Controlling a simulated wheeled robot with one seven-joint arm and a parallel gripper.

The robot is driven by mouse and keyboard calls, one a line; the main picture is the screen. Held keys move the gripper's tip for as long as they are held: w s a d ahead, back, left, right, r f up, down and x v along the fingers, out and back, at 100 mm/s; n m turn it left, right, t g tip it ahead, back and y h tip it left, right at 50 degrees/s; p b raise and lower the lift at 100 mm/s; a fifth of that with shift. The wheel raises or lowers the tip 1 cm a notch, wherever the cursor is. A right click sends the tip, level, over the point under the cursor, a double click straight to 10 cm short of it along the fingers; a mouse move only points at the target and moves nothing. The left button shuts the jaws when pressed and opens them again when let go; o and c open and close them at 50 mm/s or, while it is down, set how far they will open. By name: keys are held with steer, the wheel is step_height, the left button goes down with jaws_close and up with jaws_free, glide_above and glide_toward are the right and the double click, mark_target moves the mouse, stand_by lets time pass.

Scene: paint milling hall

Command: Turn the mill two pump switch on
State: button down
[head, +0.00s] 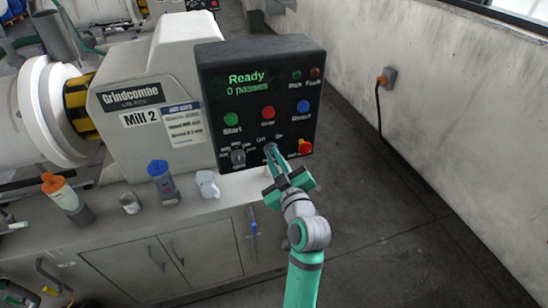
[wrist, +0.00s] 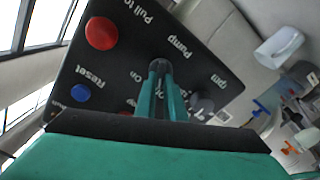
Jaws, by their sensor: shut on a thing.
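The Mill 2 housing (head: 145,70) carries a dark control panel (head: 218,60) at its right end. The panel's screen text reads Ready and 0 passes. My gripper (head: 271,150) is at the panel's lower middle, below the red Stop button. In the wrist view my gripper (wrist: 162,72) is shut on the pump switch (wrist: 160,64), a small dark knob by the word Pump. The fingers hide most of the knob, so I cannot tell which way it points. On and Off lettering shows near it.
Close by on the panel are a selector knob (head: 238,157), a red emergency button (head: 305,147) and the green Start button (head: 231,118). A white mug (head: 207,184) and a blue-capped bottle (head: 162,184) stand on the bench. The floor at right is clear.

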steer(key=shift+m, duration=0.3)
steer(key=m, duration=1.1)
steer(key=shift+w+d, duration=0.1)
steer(key=shift+d, duration=0.25)
steer(key=shift+m, duration=0.3)
steer(key=c, duration=1.8)
jaws_free()
steer(key=shift+c, duration=0.2)
